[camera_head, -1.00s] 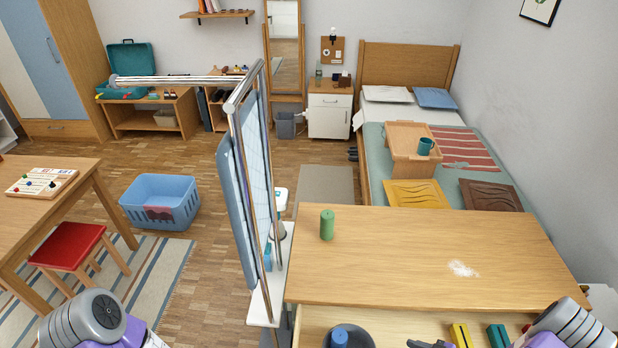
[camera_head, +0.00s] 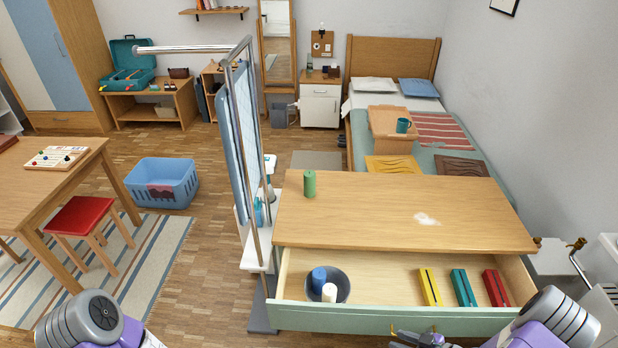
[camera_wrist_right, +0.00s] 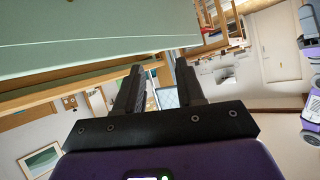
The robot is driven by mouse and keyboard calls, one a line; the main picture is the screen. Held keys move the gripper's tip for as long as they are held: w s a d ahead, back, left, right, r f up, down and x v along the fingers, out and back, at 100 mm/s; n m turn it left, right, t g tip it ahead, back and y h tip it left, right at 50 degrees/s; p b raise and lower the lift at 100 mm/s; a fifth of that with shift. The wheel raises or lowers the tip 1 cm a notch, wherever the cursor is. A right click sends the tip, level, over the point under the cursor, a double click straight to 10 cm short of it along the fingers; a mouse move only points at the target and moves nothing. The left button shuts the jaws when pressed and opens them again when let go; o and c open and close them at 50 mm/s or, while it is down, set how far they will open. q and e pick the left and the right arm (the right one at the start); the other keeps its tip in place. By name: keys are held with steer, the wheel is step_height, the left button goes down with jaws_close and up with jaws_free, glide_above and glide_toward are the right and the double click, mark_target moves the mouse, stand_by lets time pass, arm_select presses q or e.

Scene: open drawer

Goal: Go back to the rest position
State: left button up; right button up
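The drawer (camera_head: 390,321) with a pale green front is pulled out below the wooden top (camera_head: 380,215). My right gripper (camera_head: 412,338) is at the bottom edge of the head view, just in front of the drawer front and apart from it as far as I can tell. In the right wrist view its two dark fingers (camera_wrist_right: 158,70) stand apart with nothing between them, and a green panel (camera_wrist_right: 90,40) fills the upper left. My left arm (camera_head: 85,322) shows at the lower left of the head view; its gripper is out of frame.
The drawer holds a grey bowl (camera_head: 327,284) with a blue and a white item, and yellow (camera_head: 429,287), teal (camera_head: 463,288) and red (camera_head: 496,288) blocks. A green can (camera_head: 309,184) stands on top. A metal rack (camera_head: 246,150) stands left of it.

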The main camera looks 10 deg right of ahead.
steer(key=w+a+f+m+g+h+b, duration=0.1)
steer(key=w+a+f+m+b, duration=0.1)
steer(key=w+a+f+m, duration=0.3)
steer(key=w+a+f+g+h+b, duration=0.1)
steer(key=w+a+f+b, duration=0.15)
steer(key=a, duration=0.55)
arm_select(q)
step_height(320, 180, down, 8)
steer(key=w+b, duration=0.1)
steer(key=b, duration=0.2)
steer(key=shift+f, duration=0.2)
arm_select(e)
steer(key=s+a+f+m+g, duration=0.1)
steer(key=s+a+f+g, duration=0.1)
steer(key=s+a, duration=0.3)
steer(key=s+a+f+m+g+h, duration=0.1)
steer(key=s+a+f+m+g, duration=0.1)
steer(key=s+a+g, duration=0.3)
steer(key=a+f, duration=0.1)
steer(key=a, duration=0.1)
steer(key=shift+s+a+f+m, duration=0.2)
steer(key=shift+a+f+m, duration=0.05)
steer(key=shift+a+m, duration=0.1)
arm_select(q)
steer(key=shift+w+d, duration=0.1)
steer(key=shift+d, duration=0.05)
arm_select(e)
steer(key=shift+d, duration=0.1)
